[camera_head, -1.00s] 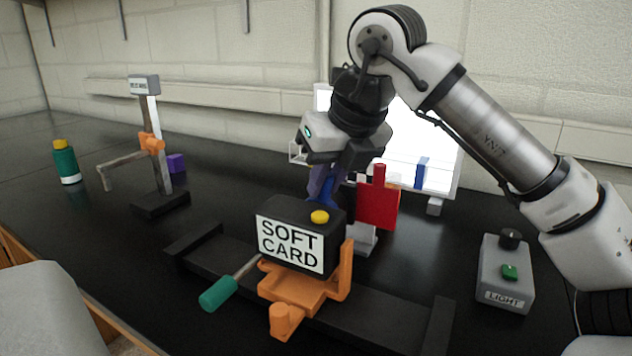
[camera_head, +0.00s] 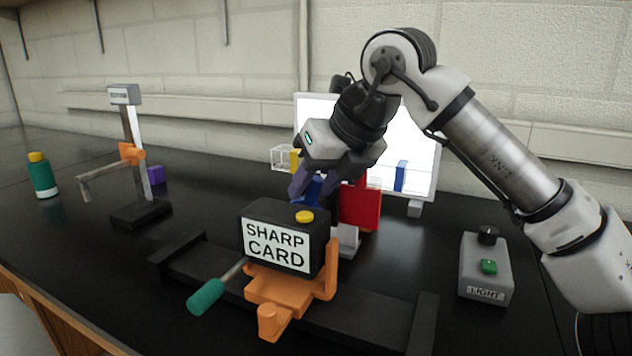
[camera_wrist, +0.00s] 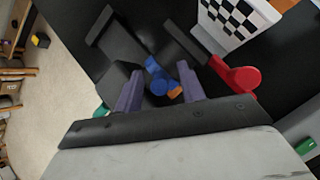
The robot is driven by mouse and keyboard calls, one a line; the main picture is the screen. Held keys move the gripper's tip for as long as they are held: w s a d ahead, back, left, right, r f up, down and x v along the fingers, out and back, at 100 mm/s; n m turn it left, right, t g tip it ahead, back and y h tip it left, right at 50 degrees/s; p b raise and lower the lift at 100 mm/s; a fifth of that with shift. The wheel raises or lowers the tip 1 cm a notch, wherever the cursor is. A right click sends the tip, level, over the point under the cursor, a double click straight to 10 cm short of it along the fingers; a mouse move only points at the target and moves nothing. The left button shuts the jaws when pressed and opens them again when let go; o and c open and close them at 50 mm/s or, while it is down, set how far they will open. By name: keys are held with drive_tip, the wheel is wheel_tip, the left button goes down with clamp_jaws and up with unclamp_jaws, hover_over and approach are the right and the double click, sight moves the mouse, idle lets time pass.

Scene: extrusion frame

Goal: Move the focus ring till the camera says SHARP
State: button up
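The black camera body (camera_head: 284,215) sits on an orange carriage (camera_head: 276,289); its white screen (camera_head: 275,245) reads SHARP above CARD. A yellow button (camera_head: 304,216) is on its top. The blue focus ring (camera_head: 313,189) is at the far side, partly hidden by the body and my gripper (camera_head: 312,183). The ring's blue parts also show in the wrist view (camera_wrist: 156,76). There my gripper (camera_wrist: 161,70) has its two purple fingers apart, reaching around blue parts. A small gap shows by the left finger; contact at the right finger is unclear.
A red panel (camera_head: 361,207) stands close right of my gripper. The checkered card (camera_wrist: 237,19) shows in the wrist view. A green-handled lever (camera_head: 206,297) sticks out front left. A grey LIGHT box (camera_head: 486,268) is at right, a post stand (camera_head: 137,215) at left. The bench's front left is clear.

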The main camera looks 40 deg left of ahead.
sight(316, 177)
wheel_tip(316, 177, up, 20)
drive_tip(key=p, duration=0.4)
idle(0.8)
